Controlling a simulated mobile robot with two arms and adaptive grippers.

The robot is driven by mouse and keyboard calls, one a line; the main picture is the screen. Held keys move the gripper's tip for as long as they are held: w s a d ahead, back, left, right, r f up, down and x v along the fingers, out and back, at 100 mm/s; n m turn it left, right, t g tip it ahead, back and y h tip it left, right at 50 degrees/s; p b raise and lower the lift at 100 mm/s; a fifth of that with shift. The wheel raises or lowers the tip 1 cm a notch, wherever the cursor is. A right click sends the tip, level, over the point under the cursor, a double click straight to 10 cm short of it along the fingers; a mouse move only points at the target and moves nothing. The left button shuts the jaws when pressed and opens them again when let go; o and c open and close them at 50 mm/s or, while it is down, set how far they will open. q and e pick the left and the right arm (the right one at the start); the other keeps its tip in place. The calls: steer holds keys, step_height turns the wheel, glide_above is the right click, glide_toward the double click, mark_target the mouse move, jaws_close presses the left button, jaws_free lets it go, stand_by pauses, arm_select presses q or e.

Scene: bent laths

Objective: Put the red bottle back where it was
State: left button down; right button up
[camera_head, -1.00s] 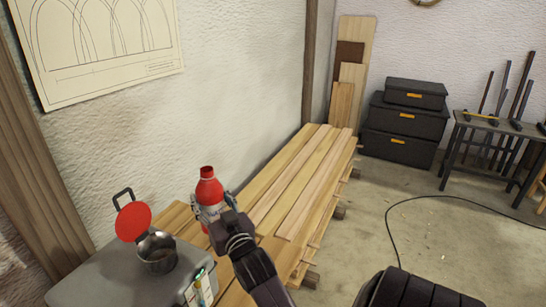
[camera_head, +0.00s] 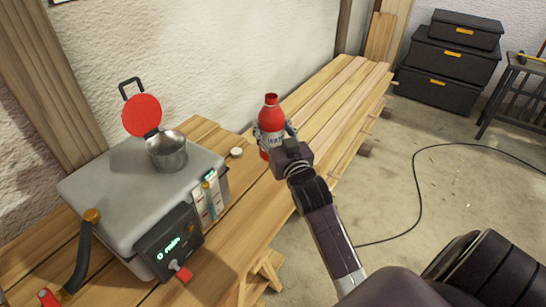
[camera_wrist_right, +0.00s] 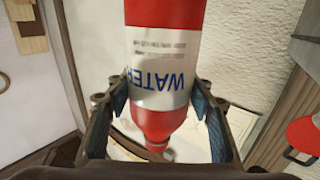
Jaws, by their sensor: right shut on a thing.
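The red bottle (camera_head: 272,106) is upright, with a white label and an open-looking neck. My right gripper (camera_head: 271,136) is shut around its label. In the right wrist view the bottle (camera_wrist_right: 164,12) appears neck-down, with "WATER" upside down and the gripper pads (camera_wrist_right: 163,100) on either side of it. The bottle is above or beside the wooden bench; whether its base touches the wood cannot be told. A small white cap (camera_head: 236,153) lies on the bench left of the bottle. My left gripper is not in view.
A grey box (camera_head: 110,190) with a metal filler cup (camera_head: 167,153), raised red lid (camera_head: 141,115) and lit display (camera_head: 170,246) stands at the left. Long laths (camera_head: 335,95) cover the bench behind the bottle. A black cable (camera_head: 414,190) lies on the floor.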

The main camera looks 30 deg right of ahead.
step_height(320, 180, down, 10)
steer(key=shift+f+b, duration=0.2)
steer(key=shift+b, duration=0.1)
steer(key=shift+f, duration=0.15)
steer(key=o, duration=1.3)
steer(key=shift+c, duration=0.2)
